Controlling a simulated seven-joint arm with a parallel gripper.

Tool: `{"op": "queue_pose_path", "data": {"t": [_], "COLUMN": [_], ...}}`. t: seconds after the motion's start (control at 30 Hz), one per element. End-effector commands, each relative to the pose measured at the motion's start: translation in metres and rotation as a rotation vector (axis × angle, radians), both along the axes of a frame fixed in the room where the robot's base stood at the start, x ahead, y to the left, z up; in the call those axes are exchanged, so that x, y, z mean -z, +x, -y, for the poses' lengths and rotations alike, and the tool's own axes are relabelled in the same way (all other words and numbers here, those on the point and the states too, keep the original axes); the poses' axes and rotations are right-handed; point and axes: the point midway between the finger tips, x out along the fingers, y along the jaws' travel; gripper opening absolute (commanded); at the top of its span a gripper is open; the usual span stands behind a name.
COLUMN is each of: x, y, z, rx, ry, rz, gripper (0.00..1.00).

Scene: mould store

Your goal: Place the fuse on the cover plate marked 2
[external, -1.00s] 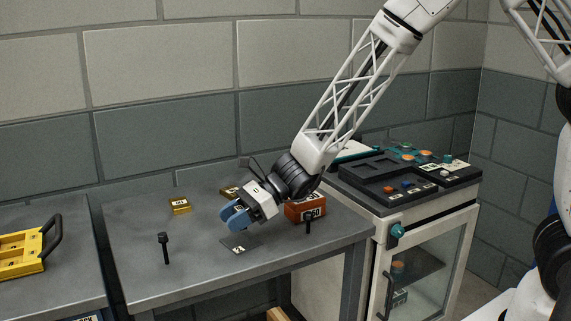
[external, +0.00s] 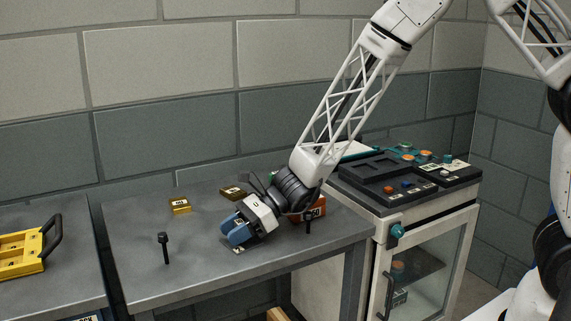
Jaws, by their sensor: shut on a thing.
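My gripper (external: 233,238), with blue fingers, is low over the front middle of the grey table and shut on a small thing. The fuse is mostly hidden between the fingers; only a small dark and white patch shows there, and I cannot make out its shape. The cover plate marked 2 (external: 239,250) is a dark flat plate directly under the fingertips. Only its front edge with the white label shows now. I cannot tell whether the held thing touches the plate.
A yellow block (external: 180,206) and a darker brass block (external: 232,192) lie behind to the left. An orange box (external: 318,206) is right of my wrist.

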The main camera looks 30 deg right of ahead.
Motion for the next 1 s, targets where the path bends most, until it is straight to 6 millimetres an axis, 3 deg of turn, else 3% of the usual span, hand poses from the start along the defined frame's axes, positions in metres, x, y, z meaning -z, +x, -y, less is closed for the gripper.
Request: {"op": "queue_pose_path", "data": {"t": [0.3, 0.33, 0.5, 1.0], "x": [0.0029, 0.0031, 0.0028, -0.0021], "y": [-0.0001, -0.0001, -0.0001, 0.0001], "z": [0.0001, 0.0001, 0.0001, 0.0041], "rx": [0.000, 0.000, 0.000, 0.001], "ry": [0.000, 0.000, 0.000, 0.000], "rz": [0.000, 0.000, 0.000, 0.000], "gripper": [0.15, 0.39, 0.63, 0.63]}}
